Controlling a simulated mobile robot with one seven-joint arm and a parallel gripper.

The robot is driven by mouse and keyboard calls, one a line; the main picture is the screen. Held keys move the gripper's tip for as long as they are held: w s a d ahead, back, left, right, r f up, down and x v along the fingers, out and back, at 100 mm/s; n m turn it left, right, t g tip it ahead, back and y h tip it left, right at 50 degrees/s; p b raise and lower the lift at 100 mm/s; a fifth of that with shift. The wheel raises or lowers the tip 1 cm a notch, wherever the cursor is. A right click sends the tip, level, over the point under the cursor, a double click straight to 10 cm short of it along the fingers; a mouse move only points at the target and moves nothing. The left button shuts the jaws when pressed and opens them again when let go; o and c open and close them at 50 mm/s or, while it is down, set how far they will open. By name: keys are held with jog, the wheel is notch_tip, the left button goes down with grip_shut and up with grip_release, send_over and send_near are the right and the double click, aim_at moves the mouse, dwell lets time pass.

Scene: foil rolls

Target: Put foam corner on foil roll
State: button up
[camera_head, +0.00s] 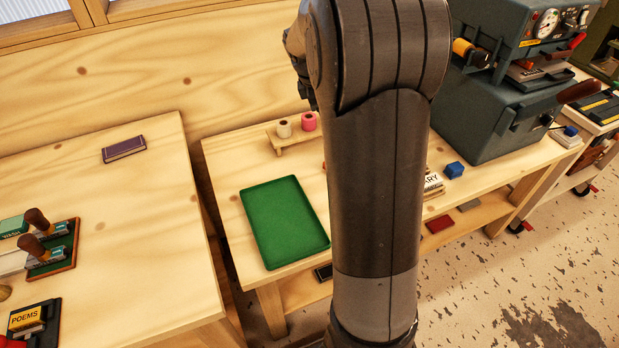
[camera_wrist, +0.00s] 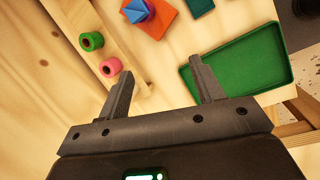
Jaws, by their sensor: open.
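In the wrist view, a blue faceted piece (camera_wrist: 137,10), perhaps the foam corner, sits with a purple part on an orange block (camera_wrist: 158,22). A green foil roll (camera_wrist: 92,41) and a pink foil roll (camera_wrist: 111,67) stand on a narrow wooden stand (camera_wrist: 103,19). The head view shows the pink roll (camera_head: 308,121) beside a cream roll (camera_head: 284,129). My gripper (camera_wrist: 162,67) is open and empty, its fingers between the stand and the green tray.
The green tray (camera_head: 249,205) lies empty at the table's left front. A blue cube (camera_head: 454,169) and a dark machine (camera_head: 500,110) are on the right. A teal block (camera_wrist: 200,6) lies beside the orange one. Bare wood lies between stand and tray.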

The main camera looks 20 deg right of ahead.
jog(key=s+a+r+m+t+y, duration=0.1)
jog(key=s+a+r+m, duration=0.35)
jog(key=s, duration=0.25)
jog(key=s+a+r+m+t+y, duration=0.1)
jog(key=s+a+r+m, duration=0.25)
jog(key=s+a, duration=0.35)
jog(key=s+a+m+t, duration=0.1)
jog(key=s+a+m, duration=0.1)
jog(key=s, duration=0.5)
jog(key=s+a+m+t+y, duration=0.1)
jog(key=s+a+m, duration=0.2)
jog(key=s, duration=0.5)
jog(key=shift+a+f+m+y, duration=0.3)
jog(key=shift+m, duration=0.2)
